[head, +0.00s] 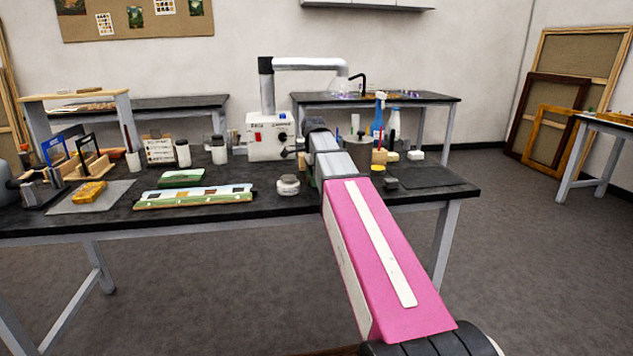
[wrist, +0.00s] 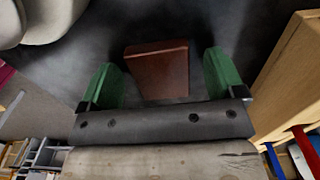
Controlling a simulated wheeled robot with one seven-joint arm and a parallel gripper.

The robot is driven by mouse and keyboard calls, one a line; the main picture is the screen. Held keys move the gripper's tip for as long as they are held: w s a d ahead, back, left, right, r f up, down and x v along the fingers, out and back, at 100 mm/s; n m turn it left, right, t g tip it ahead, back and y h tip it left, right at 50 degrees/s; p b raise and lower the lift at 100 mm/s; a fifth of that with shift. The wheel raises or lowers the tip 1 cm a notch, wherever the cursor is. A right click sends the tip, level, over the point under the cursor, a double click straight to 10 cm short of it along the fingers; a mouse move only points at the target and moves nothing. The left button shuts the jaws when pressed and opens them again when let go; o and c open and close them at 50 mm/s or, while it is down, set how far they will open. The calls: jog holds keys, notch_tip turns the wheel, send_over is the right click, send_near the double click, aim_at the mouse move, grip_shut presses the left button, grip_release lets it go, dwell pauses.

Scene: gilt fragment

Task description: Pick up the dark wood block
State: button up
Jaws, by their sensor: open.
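The dark wood block (wrist: 157,72) shows in the wrist view as a reddish-brown block on the dark table top. My gripper (wrist: 160,66) has its two green fingers apart, one on each side of the block. Bare dark surface shows between the block and each finger, so neither finger appears to touch it. I cannot tell the height of the fingertips above the table. In the head view my pink and grey arm reaches over the table, and I cannot make out the block there.
A light wooden piece (wrist: 285,70) stands close to the right finger in the wrist view. Pale rounded objects (wrist: 48,20) lie at upper left. In the head view, a white machine (head: 268,136), a jar (head: 288,185) and a blue bottle (head: 377,122) stand near my arm.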

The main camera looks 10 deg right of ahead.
jog(key=c, duration=1)
jog(key=shift+r, duration=0.15)
